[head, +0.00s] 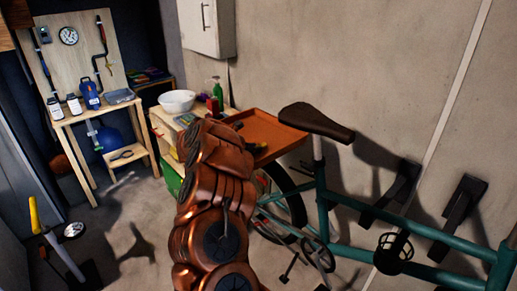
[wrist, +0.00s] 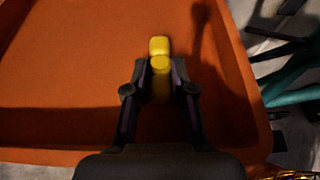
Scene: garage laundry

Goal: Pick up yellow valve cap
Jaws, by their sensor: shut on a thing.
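In the wrist view a yellow valve cap (wrist: 160,66) is between the fingertips of my gripper (wrist: 160,72). My gripper is shut on it. Another yellow piece (wrist: 159,45) shows just beyond the fingertips, and yellow also shows between the fingers; I cannot tell whether these are separate pieces. Below them is the orange tray (wrist: 60,90).
A teal bicycle (head: 350,205) with a dark saddle (head: 316,122) stands right of the tray, close to it. A white bowl (head: 177,101) and a green bottle (head: 217,90) stand behind the tray. A wooden workbench (head: 95,113) is at the far left.

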